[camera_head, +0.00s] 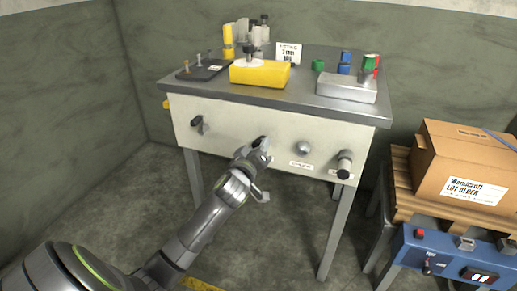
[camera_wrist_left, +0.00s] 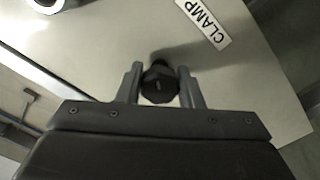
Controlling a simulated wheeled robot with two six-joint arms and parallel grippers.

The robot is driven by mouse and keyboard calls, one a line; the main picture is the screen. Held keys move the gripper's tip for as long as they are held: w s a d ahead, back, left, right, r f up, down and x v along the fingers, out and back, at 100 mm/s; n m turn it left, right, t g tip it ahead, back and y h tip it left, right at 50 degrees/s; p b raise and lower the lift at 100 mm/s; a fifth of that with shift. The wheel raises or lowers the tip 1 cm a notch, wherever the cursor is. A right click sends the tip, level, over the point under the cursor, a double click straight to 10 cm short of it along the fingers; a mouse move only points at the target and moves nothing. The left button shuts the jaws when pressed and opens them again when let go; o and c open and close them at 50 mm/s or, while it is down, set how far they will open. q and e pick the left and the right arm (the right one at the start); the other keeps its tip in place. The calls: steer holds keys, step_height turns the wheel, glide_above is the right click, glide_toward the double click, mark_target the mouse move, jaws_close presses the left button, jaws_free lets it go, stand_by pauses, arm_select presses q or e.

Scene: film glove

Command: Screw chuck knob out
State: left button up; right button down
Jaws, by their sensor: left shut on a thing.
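My left gripper (camera_head: 262,150) reaches the front panel of the metal bench and is shut on a dark knob (camera_wrist_left: 160,82). In the left wrist view the gripper's two fingers (camera_wrist_left: 160,88) stand on either side of this black, faceted knob. A label reading CLAMP (camera_wrist_left: 207,22) is on the panel near it. In the head view the gripper covers most of the held knob. A silver round knob (camera_head: 303,148) is to its right, above a label too small to read surely. My right gripper is not in view.
The panel (camera_head: 225,119) also carries a black knob (camera_head: 197,123) at left and a black-and-silver handle (camera_head: 344,164) at right. The bench top holds a yellow block (camera_head: 260,75) and a grey block (camera_head: 346,88). A cardboard box (camera_head: 465,160) stands at right on a pallet.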

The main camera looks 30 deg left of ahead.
arm_select(q)
steer(key=shift+r+n, duration=0.1)
steer(key=shift+n, duration=0.9)
steer(key=n+b, duration=0.1)
steer(key=n, duration=0.3)
steer(key=shift+r, duration=0.1)
steer(key=shift+n, duration=1.2)
steer(key=shift+d+r+n, duration=0.1)
steer(key=shift+n, duration=1.1)
steer(key=shift+r+n+b, duration=0.15)
steer(key=shift+n+b, duration=0.15)
steer(key=shift+n, duration=1.1)
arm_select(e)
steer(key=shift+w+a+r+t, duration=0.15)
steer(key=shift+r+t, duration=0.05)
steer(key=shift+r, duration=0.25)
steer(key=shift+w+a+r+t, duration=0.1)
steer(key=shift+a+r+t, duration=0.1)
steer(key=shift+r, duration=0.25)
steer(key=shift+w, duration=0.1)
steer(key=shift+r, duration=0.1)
